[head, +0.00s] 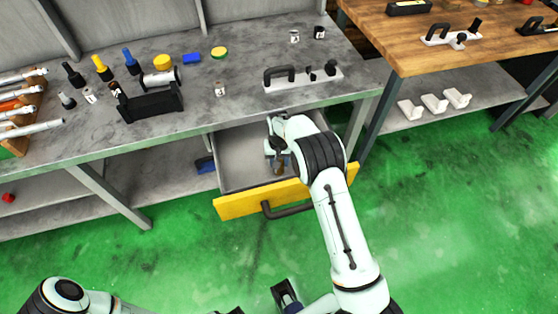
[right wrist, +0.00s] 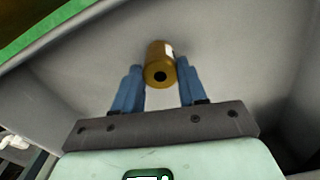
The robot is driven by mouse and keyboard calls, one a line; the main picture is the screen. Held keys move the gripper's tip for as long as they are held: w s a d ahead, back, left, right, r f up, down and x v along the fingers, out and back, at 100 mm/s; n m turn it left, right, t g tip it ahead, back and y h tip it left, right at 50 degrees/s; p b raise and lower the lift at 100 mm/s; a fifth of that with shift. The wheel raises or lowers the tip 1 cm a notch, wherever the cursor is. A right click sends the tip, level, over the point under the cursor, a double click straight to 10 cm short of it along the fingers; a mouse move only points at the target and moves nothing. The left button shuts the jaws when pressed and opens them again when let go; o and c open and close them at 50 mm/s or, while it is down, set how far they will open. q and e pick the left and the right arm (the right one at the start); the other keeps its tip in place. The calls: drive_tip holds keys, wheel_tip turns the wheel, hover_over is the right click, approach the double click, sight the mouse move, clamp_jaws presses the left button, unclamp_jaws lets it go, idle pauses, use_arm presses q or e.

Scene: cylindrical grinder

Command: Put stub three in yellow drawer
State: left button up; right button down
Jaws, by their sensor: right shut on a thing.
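The yellow drawer (head: 240,206) is pulled open under the grey workbench, with its grey interior facing up. My right gripper (head: 279,163) is down inside the drawer. In the right wrist view my right gripper (right wrist: 158,80) has its blue fingers shut on a bronze-brown cylindrical stub (right wrist: 160,66). The stub has a dark hole in its near end and a white label whose mark I cannot read. It also shows in the head view (head: 281,171), partly hidden by the gripper. Whether it touches the drawer floor is unclear. My left arm shows at the bottom left; its gripper cannot be made out clearly.
Other small labelled cylinders (head: 220,89) stand on the workbench (head: 240,110), with a black V-shaped block (head: 150,103) and a handled fixture (head: 303,80). A wooden table (head: 420,55) stands at the right. The drawer's left part is empty.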

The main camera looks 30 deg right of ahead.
drive_tip(key=c, duration=0.6)
unclamp_jaws()
drive_tip(key=shift+f, duration=0.1)
drive_tip(key=shift+r, duration=0.2)
wheel_tip(320, 180, up, 12)
drive_tip(key=shift+p, duration=0.35)
